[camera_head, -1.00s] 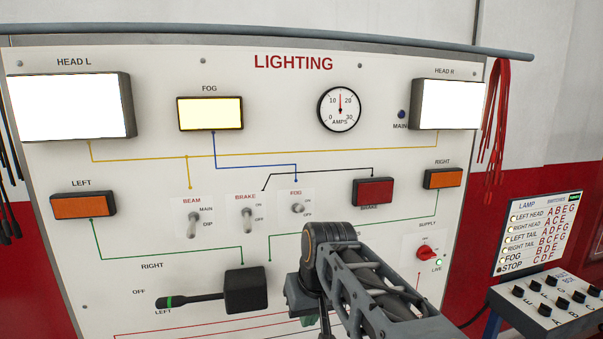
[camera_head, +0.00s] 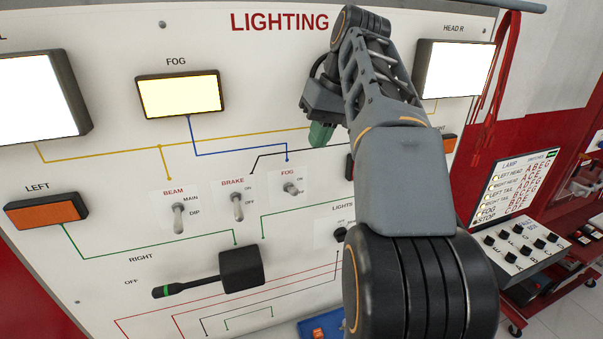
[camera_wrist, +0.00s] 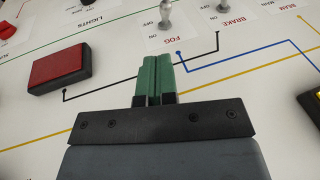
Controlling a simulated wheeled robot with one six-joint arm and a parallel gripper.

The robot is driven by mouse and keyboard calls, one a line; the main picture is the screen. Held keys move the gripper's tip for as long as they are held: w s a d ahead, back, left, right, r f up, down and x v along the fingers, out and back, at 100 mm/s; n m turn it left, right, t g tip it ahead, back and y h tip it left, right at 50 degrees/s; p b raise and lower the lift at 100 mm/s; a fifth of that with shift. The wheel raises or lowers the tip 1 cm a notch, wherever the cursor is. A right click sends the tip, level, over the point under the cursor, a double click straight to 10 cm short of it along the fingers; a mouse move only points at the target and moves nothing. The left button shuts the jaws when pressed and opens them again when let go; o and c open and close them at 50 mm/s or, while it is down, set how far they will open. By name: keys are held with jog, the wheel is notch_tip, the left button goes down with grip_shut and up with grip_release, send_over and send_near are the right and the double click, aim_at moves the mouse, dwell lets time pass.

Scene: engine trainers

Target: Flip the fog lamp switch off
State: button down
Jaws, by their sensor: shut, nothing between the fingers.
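The fog switch (camera_head: 291,187) is a small silver toggle on the white lighting panel, under a red FOG label. I cannot clearly tell which way its lever points. The fog lamp (camera_head: 180,93) above it glows pale yellow. My gripper (camera_head: 320,134), with green fingers, is above and slightly right of the switch in the head view, apart from it. In the wrist view the closed, empty fingers (camera_wrist: 154,60) point toward the fog switch (camera_wrist: 165,14), which shows upside down at the top edge. A gap lies between them.
The brake switch (camera_head: 237,206) and beam switch (camera_head: 178,217) stand left of the fog switch. A red brake lamp (camera_wrist: 60,76) is beside my gripper in the wrist view. The black turn-signal lever (camera_head: 205,285) juts out below. My arm hides the panel's right part.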

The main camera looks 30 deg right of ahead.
aim_at(302, 177)
jog(key=shift+f, duration=0.1)
jog(key=x, duration=1)
jog(key=shift+b, duration=0.35)
